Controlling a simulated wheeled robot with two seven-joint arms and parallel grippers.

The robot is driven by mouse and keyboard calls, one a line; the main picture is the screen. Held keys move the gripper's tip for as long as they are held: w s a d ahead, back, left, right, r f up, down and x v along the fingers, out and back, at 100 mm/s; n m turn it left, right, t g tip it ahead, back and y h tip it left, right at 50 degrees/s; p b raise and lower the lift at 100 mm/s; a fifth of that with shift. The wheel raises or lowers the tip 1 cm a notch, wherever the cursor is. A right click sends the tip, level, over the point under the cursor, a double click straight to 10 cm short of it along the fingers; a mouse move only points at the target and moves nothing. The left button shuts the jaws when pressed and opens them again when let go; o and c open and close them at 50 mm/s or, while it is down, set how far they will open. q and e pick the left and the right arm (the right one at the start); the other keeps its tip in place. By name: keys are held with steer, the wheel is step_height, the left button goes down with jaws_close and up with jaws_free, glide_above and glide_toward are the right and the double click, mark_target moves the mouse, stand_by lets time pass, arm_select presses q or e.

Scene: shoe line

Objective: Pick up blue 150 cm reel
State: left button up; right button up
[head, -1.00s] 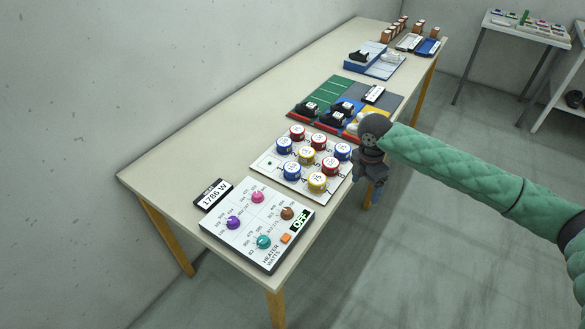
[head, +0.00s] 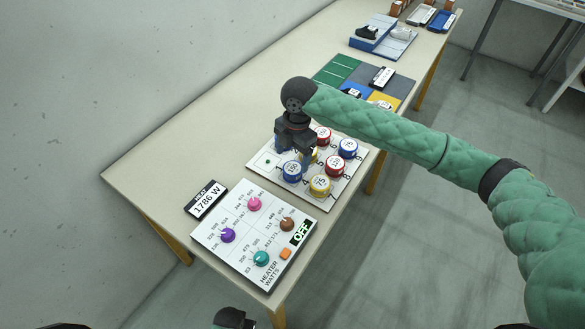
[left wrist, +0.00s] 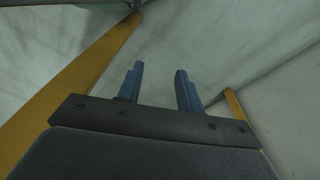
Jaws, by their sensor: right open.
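Several blue, red and yellow reels with white labelled tops stand on a white numbered board (head: 262,162). One blue reel (head: 292,171) is at the front left; another blue reel (head: 348,147) is at the right. A yellow reel (head: 320,184) and a red reel (head: 333,165) stand between them. The labels are too small for me to tell which is 150 cm. My right gripper (head: 296,154) is open, pointing down over the board's left part, hiding the reels behind it. I cannot tell whether it touches one. My left gripper (left wrist: 158,75) is open and empty, low beside the table.
A heater panel (head: 270,205) with coloured knobs and a 1786 W display (head: 206,200) lie in front of the board. Coloured mats (head: 337,70) with boxes lie behind it, and a blue stand (head: 372,42) is farther back. The table's left strip is clear.

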mark_target(293, 168)
steer(key=shift+s+f+p, duration=0.1)
steer(key=shift+f+p, duration=0.3)
steer(key=shift+f, duration=0.1)
arm_select(q)
step_height(293, 168, down, 6)
steer(key=a+p, duration=0.1)
steer(key=shift+w+a+t+p, duration=0.3)
steer(key=shift+w+a+t, duration=0.05)
steer(key=shift+t, duration=0.05)
arm_select(e)
steer(key=shift+s+f, duration=0.15)
steer(key=shift+f, duration=0.9)
steer(key=shift+s+f, duration=0.15)
steer(key=shift+f, duration=0.85)
arm_select(q)
steer(key=shift+f, duration=0.1)
arm_select(e)
steer(key=c, duration=1.1)
steer(key=shift+o, duration=0.2)
